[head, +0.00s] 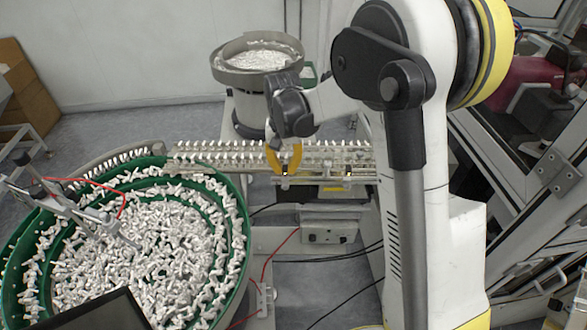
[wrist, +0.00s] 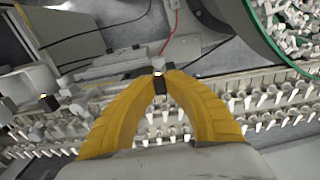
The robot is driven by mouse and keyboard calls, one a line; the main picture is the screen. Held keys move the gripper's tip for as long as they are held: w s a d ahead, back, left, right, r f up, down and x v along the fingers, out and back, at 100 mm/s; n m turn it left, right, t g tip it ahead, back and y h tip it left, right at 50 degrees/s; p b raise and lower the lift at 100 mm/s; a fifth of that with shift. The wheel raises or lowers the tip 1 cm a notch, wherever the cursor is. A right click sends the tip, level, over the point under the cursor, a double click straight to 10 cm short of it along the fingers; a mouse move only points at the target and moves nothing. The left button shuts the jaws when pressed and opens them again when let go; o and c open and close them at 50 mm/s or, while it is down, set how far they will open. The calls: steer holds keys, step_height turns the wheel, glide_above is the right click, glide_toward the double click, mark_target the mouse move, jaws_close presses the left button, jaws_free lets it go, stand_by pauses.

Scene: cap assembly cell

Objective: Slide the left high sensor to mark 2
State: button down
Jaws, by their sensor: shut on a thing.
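My gripper (head: 284,165) has yellow fingers and reaches down to the front side of the feed rail. It is shut on a small dark sensor with a lit spot, the left high sensor (head: 285,173). In the wrist view the fingertips (wrist: 160,74) close around this dark sensor block (wrist: 159,84) from both sides. A second sensor (head: 348,174) with a lit spot sits farther right along the rail; a lit spot also shows at the left of the wrist view (wrist: 44,97). I cannot make out mark 2 or any numbers.
The linear rail (head: 225,155) carries rows of white parts. A green bowl feeder (head: 240,225) full of white parts stands at the left. Another bowl (head: 258,60) stands behind the rail. A grey box (head: 328,232) and cables lie below the rail.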

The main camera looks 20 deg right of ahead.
mark_target(285, 168)
steer(key=c, duration=1.4)
jaws_free()
steer(key=shift+d, duration=0.1)
step_height(285, 168, up, 12)
steer(key=shift+s, duration=0.1)
steer(key=s+d+f+n+t+b, duration=0.1)
steer(key=s+f+t+b, duration=0.1)
steer(key=s, duration=0.5)
steer(key=s+d+f+n+t+b, duration=0.1)
steer(key=s+f+t+b, duration=0.1)
steer(key=s+f+b, duration=0.3)
steer(key=s+f+n+t+b, duration=0.1)
steer(key=s+f+t+b, duration=0.2)
steer(key=s+b, duration=0.3)
steer(key=shift+s+d+f, duration=0.15)
steer(key=shift+s, duration=0.6)
steer(key=shift+s+d+f, duration=0.1)
steer(key=shift+s+f, duration=0.1)
steer(key=shift+s, duration=0.55)
steer(key=shift+s+d+f, duration=0.15)
steer(key=shift+s, duration=0.6)
